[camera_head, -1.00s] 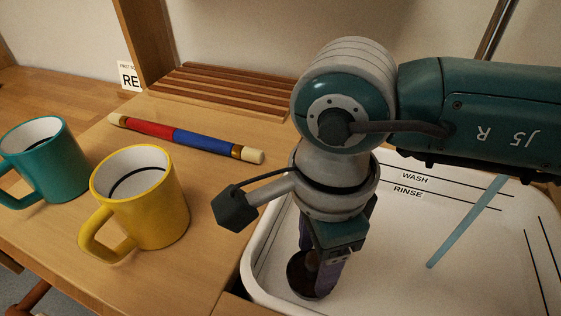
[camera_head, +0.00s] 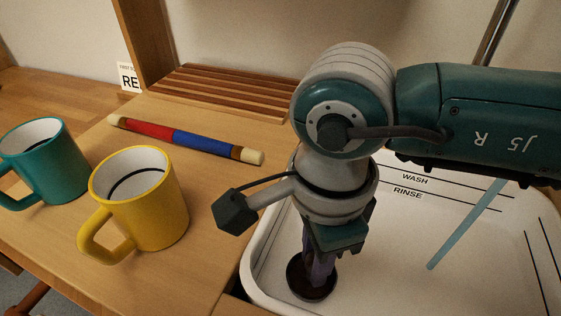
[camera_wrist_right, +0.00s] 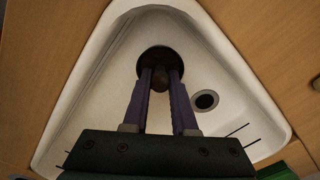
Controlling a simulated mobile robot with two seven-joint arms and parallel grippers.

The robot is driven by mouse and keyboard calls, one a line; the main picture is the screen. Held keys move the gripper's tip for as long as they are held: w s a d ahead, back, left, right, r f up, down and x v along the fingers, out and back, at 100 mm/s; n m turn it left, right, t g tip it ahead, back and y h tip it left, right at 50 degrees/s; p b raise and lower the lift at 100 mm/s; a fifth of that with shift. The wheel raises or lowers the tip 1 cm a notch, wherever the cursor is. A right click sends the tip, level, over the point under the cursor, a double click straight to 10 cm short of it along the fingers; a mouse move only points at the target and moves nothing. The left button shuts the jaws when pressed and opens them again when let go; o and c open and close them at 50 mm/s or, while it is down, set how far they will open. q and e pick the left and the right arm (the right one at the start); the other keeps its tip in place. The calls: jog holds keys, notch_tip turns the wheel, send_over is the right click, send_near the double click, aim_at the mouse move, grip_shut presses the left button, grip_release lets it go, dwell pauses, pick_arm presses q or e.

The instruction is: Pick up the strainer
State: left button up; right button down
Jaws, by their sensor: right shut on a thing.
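The strainer is a dark brown disc (camera_head: 300,286) with a knob, low in the white basin near its front left. It also shows in the right wrist view (camera_wrist_right: 158,52). My right gripper (camera_head: 318,270) points down into the basin. Its purple fingers (camera_wrist_right: 161,78) are shut on the strainer's knob. The fingers cover part of the disc. I cannot tell whether the strainer touches the basin floor. My left gripper is not in view.
The white basin (camera_head: 262,262) has wash and rinse lines and a round drain hole (camera_wrist_right: 205,101). A pale blue strip (camera_head: 465,225) shows at right. Left of the basin are a yellow mug (camera_head: 155,215), a teal mug (camera_head: 62,170), a red-blue rod (camera_head: 185,138) and a slatted rack (camera_head: 220,90).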

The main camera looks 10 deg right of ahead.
dwell(0.4)
notch_tip(320, 180, up, 9)
jog(key=shift+r+p, duration=0.2)
jog(key=shift+p, duration=0.85)
jog(key=shift+r, duration=0.35)
jog(key=shift+s+a, duration=0.1)
